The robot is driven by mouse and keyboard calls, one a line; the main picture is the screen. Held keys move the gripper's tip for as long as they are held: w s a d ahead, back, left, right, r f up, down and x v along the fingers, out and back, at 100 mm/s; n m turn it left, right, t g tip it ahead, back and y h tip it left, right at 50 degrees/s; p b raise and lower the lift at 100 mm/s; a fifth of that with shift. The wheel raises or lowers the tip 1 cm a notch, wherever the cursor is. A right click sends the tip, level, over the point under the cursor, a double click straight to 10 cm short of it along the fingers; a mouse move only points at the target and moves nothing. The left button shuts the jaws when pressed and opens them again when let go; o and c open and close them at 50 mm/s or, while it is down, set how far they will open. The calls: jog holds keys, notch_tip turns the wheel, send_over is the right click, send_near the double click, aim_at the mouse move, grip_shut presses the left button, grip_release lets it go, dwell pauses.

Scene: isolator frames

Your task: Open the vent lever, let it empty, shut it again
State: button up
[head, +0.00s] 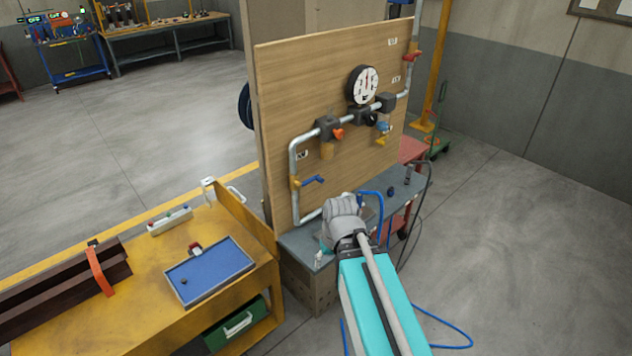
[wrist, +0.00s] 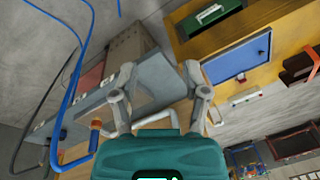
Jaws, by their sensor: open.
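A wooden panel (head: 290,90) carries grey pipework with several valves. A blue lever (head: 313,180) sits at a yellow fitting low on the left pipe. A red lever (head: 411,58) is at the upper right, and a small yellow lever (head: 381,141) hangs below the right of the pipe run. I cannot tell which is the vent lever. A round white gauge (head: 363,85) stands on top. My gripper (wrist: 160,76) is open, its two fingers apart with nothing held. In the head view my arm hides its fingertips, in front of the panel's lower left.
A grey bench (head: 298,240) runs below the panel, with a blue hose (head: 381,212) near my arm. A yellow workbench (head: 130,285) with a blue tray (head: 208,268) stands left. Open floor (head: 540,250) lies right.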

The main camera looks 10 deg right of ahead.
jog(key=w+a+t+y+b, duration=0.2)
jog(key=w+t+y+b, duration=0.1)
jog(key=w+y, duration=0.15)
jog(key=m+t+y+b, duration=0.3)
jog(key=m+t+b, duration=0.2)
jog(key=t+b, duration=0.5)
send_near(318, 178)
notch_tip(318, 178, down, 2)
jog(key=s+d+t+p, duration=0.2)
jog(key=p, duration=0.1)
jog(key=shift+s+a, duration=0.2)
jog(key=shift+w+f, duration=0.1)
jog(key=shift+w, duration=0.05)
jog(key=x, duration=1.3)
jog(key=shift+w+a, duration=0.2)
jog(key=shift+a, duration=0.1)
grip_shut()
